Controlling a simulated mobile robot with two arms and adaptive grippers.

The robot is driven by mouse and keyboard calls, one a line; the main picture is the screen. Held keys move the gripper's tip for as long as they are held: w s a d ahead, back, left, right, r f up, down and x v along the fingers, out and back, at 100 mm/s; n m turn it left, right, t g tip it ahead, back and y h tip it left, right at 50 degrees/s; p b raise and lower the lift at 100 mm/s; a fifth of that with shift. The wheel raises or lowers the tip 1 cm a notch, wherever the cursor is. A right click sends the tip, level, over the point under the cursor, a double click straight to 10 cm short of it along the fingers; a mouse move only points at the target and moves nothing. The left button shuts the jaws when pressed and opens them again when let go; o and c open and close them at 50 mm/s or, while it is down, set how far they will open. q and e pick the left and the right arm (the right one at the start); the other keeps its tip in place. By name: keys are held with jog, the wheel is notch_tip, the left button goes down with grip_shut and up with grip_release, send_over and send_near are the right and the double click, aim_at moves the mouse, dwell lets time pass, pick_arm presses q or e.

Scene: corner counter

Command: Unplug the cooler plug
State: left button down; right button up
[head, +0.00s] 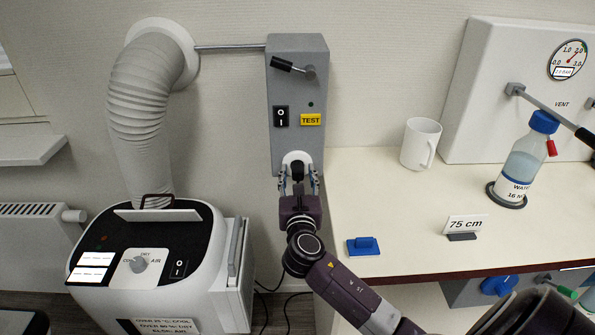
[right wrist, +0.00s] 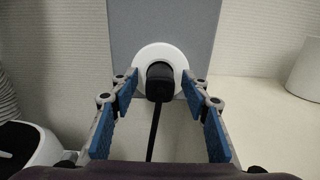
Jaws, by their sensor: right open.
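The cooler plug (right wrist: 159,82) is black and sits in a round white socket (right wrist: 179,57) on the lower part of a grey wall box. Its black cable (right wrist: 154,135) hangs down from it. In the head view the plug (head: 298,166) shows between the fingers of my right gripper (head: 299,181). The right gripper (right wrist: 160,115) is open, with one blue-padded finger on each side of the plug and a gap to both. The white cooler (head: 205,270) stands on the floor at the left. My left gripper is not in view.
The grey box (head: 297,85) carries a lever, a black switch and a yellow TEST label. On the counter (head: 375,205) at the right are a white mug (head: 420,143), a bottle (head: 524,160), a 75 cm sign (head: 466,224) and a blue item (head: 363,246). A ribbed hose (head: 140,105) rises from the cooler.

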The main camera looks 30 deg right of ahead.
aim_at(298, 177)
jog(key=shift+p, duration=0.65)
dwell(0.8)
jog(key=shift+c, duration=0.2)
grip_shut()
jog(key=shift+s+a, duration=0.1)
jog(key=shift+s, duration=0.05)
jog(key=shift+s+a, duration=0.1)
jog(key=shift+p+v, duration=1.15)
jog(key=shift+v, duration=1.6)
